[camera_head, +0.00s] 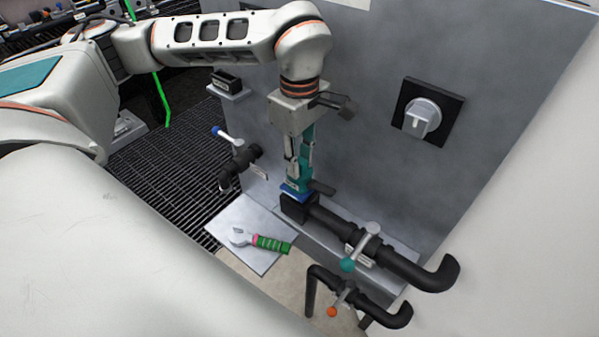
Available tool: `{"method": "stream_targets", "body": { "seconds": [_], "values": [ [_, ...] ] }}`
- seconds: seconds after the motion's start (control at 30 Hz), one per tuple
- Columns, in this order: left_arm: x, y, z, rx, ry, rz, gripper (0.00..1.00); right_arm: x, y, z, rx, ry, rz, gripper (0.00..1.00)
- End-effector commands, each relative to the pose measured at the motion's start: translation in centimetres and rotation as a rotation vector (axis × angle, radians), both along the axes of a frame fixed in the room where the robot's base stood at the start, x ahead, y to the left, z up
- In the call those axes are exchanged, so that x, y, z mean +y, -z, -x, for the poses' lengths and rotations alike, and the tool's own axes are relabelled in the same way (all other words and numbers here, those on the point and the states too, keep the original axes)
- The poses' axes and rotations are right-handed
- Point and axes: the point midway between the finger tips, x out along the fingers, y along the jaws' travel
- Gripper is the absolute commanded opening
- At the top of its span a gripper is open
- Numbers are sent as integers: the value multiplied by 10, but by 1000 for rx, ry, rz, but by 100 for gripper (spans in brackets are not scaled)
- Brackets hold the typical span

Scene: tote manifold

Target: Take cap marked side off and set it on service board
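A blue piece (291,191), which may be the cap, sits on the black block (297,208) at the left end of the upper black pipe. Any "side" marking on it is too small to read. My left gripper (298,184) points down right at the blue piece, its fingertips at or touching it. The fingers partly cover it, so I cannot tell whether they are shut on it. A light grey plate (262,262), likely the service board, lies below left; a green-handled wrench (268,243) lies on it. My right gripper is not in view.
A teal-handled valve (348,265) and an orange-handled valve (332,311) stand at lower right. A blue-handled valve (238,146) is left of the gripper. The grey panel (360,150) with a rotary switch (421,118) rises behind.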

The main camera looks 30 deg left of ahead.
Motion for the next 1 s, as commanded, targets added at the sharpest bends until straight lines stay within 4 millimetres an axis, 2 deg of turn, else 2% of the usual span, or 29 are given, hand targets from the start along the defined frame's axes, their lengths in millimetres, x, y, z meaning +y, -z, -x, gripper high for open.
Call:
{"method": "stream_targets", "body": {
  "seconds": [0.07, 0.4, 0.57, 0.77, 0.87, 1.0],
  "values": [
    [0, 0, 0, 0, 0, 0, 0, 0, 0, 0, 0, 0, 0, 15],
    [0, -1, 0, 0, 0, 0, 0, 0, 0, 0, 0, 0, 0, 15],
    [0, -8, -1, -2, 0, 0, 0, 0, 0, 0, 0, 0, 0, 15],
    [0, -34, -1, -6, 0, 0, 0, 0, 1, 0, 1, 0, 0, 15],
    [0, -55, -2, -8, 0, 1, 0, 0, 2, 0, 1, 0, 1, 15],
    [-1, -94, -2, -9, 0, 1, 0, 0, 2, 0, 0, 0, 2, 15]
  ]
}}
